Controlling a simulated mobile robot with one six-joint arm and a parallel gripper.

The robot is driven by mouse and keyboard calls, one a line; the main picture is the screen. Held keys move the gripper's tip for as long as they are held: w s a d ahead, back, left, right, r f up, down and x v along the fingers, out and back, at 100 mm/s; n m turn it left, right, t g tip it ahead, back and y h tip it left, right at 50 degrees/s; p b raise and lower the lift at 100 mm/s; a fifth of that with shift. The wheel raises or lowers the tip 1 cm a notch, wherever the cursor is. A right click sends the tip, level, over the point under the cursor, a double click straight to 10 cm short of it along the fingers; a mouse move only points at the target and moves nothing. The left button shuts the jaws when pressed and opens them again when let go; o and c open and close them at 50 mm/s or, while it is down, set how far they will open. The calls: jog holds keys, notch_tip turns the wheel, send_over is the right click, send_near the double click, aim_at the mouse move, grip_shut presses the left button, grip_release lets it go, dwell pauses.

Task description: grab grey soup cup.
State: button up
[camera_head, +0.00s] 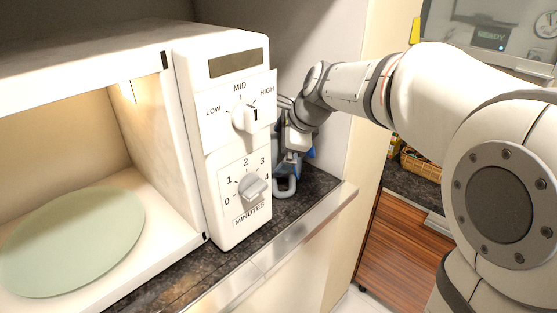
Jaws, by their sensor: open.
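My arm reaches in from the right, and my gripper (288,172) points down beside the right side of the white microwave (222,160). The gripper is partly hidden behind the microwave's control panel. Blue parts show on it, and a small grey loop-like shape is at its lower end, just above or at the dark counter (308,185). I cannot tell whether that shape is a finger or part of a cup. No grey soup cup can be clearly made out. The gripper is open.
The microwave is open, with a pale green glass plate (75,240) inside. Its knobs (252,187) face the front. A wall stands close behind the gripper. The counter's front edge (300,225) runs below. A wicker basket (422,165) is on another counter behind my arm.

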jog(key=c, duration=0.9)
jog(key=shift+o, duration=0.2)
jog(key=shift+r, duration=0.1)
